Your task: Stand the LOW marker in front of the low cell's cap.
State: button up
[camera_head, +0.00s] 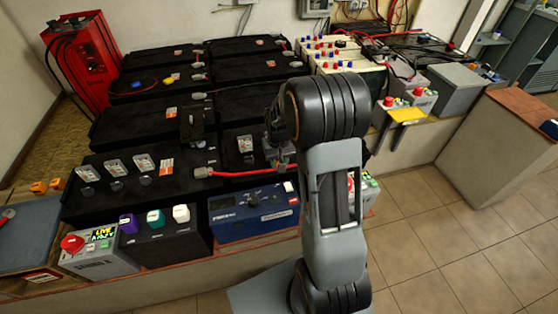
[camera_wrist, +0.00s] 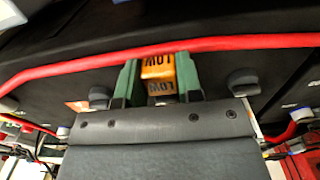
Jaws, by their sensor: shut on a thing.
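The LOW marker (camera_wrist: 158,68) is a small orange block with dark lettering that reads upside down in the wrist view. My gripper (camera_wrist: 158,78) is shut on it, with a green finger on each side. Dark rounded caps show on black battery tops to the left (camera_wrist: 98,97) and right (camera_wrist: 243,82) of the fingers. Which cap is the low cell's I cannot tell. In the head view my gripper (camera_head: 280,152) is over the black batteries, mostly hidden behind my arm, and the marker cannot be made out there.
A red cable (camera_wrist: 90,62) crosses just beyond the fingers. The front battery (camera_head: 130,205) carries several pale tags and caps. A blue unit (camera_head: 253,212) and a grey box with a red knob (camera_head: 90,255) stand along the front ledge. The tiled floor at right is clear.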

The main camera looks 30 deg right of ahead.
jog(key=o, duration=0.9)
jog(key=shift+f, duration=0.1)
notch_tip(320, 180, up, 12)
jog(key=f+p, duration=0.1)
jog(key=p, duration=0.1)
jog(key=s+a+r+n+t, duration=0.1)
jog(key=s+a, duration=0.3)
jog(key=s, duration=0.4)
jog(key=s+a+r+n+t, duration=0.1)
jog(key=s+a+r+t, duration=0.1)
jog(key=s+a, duration=0.3)
jog(key=s+r, duration=0.1)
jog(key=s, duration=0.2)
jog(key=shift+a+r, duration=0.15)
jog(key=shift+w, duration=0.1)
